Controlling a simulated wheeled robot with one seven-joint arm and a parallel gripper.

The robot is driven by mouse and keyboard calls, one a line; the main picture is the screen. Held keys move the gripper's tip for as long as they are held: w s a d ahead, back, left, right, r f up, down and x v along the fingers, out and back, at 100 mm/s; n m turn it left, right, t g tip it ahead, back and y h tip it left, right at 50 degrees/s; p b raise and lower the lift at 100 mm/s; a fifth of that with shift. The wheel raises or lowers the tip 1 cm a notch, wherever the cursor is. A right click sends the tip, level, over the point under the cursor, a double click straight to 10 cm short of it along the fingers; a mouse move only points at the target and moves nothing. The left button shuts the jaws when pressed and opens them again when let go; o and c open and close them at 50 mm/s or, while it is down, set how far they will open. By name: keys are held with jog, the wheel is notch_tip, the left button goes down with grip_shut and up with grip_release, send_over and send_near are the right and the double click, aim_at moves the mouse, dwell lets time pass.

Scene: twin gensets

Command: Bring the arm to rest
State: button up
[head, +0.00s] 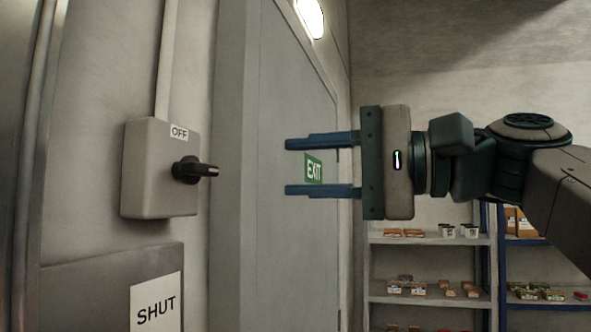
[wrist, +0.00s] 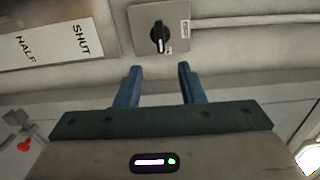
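My gripper (head: 288,168) is held out in the air in the head view, its two blue fingers parallel and wide apart, with nothing between them. It points left toward a grey switch box (head: 150,185) on the wall, and a gap separates the fingertips from its black rotary knob (head: 195,171). The box has an OFF label above the knob. In the wrist view, my gripper (wrist: 160,70) is also open, and the switch box (wrist: 178,28) with its knob (wrist: 158,37) lies beyond the fingertips. My arm comes in from the right.
A grey door (head: 280,110) with a green EXIT sign (head: 314,169) stands behind the fingers. Shelves (head: 430,300) with small goods stand at the back right. A panel labelled SHUT (head: 157,303) is at the lower left; the wrist view also shows a HALF label (wrist: 28,46).

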dwell(0.3)
jog(key=w+f+m+h, duration=0.1)
jog(key=w+f+h, duration=0.2)
jog(key=f, duration=0.5)
jog(key=w+f+h, duration=0.2)
jog(key=f, duration=0.6)
jog(key=s+d+f+n+g+h, duration=0.1)
jog(key=s+d+f+n+h, duration=0.1)
jog(key=f, duration=1)
jog(key=s+d+f+n+g+h, duration=0.1)
jog(key=s+d+f+h, duration=0.2)
jog(key=f, duration=0.9)
jog(key=s+d+f+n+g+h, duration=0.1)
jog(key=d+f+h, duration=0.4)
jog(key=f, duration=0.7)
jog(key=shift+s+f+n+h, duration=0.15)
jog(key=shift+s+n+h, duration=0.65)
jog(key=shift+s, duration=0.3)
